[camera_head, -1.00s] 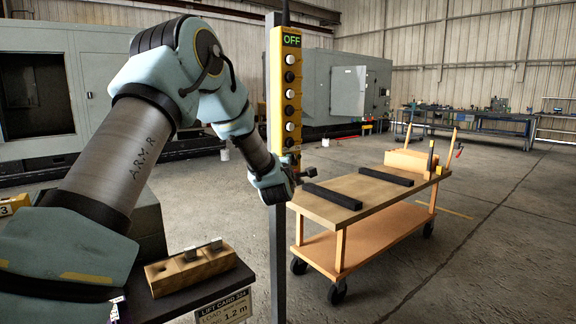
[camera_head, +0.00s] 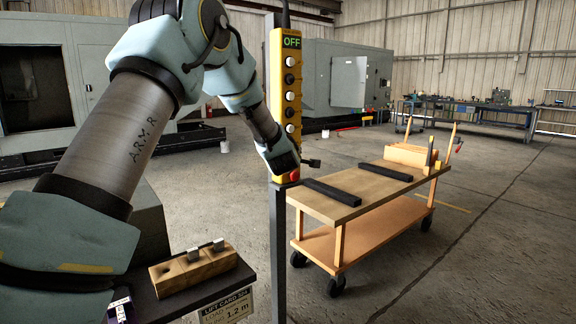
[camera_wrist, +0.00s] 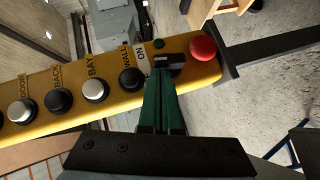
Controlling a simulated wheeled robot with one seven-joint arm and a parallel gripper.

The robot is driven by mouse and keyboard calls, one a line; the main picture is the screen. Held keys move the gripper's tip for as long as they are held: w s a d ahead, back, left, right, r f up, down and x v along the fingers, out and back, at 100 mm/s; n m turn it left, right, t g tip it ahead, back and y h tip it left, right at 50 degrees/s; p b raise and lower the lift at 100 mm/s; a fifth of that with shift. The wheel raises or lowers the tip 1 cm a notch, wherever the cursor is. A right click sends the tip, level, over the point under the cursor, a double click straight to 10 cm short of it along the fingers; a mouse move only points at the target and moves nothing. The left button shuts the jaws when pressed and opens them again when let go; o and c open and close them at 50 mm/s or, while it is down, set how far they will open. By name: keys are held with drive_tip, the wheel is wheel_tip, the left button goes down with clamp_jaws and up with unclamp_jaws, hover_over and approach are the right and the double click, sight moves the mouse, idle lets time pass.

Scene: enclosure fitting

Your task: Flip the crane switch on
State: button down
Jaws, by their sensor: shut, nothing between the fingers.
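The yellow crane pendant (camera_head: 291,75) hangs upright in front of a grey post, and its display (camera_head: 292,41) reads OFF in green. In the wrist view the pendant (camera_wrist: 62,80) runs across the picture with a row of black and white buttons. A red round button (camera_wrist: 204,48) is at its right end. An ON label (camera_wrist: 143,74) lies just left of my fingertips. My gripper (camera_wrist: 170,65) is shut and empty, its dark tips over the pendant between the black WALL button and the red button. The tips hide most of the switch area; I cannot tell whether they touch it. My gripper also shows in the head view (camera_head: 312,163).
A wooden cart (camera_head: 350,205) with two black bars stands to the right, close to the post (camera_head: 278,250). A wooden block (camera_head: 190,268) sits on a dark stand at lower left. Open concrete floor (camera_head: 490,240) lies on the right.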

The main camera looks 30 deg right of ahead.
drive_tip(key=shift+d+r+y, duration=0.1)
drive_tip(key=shift+y, duration=0.2)
drive_tip(key=shift+d+r, duration=0.1)
idle(0.5)
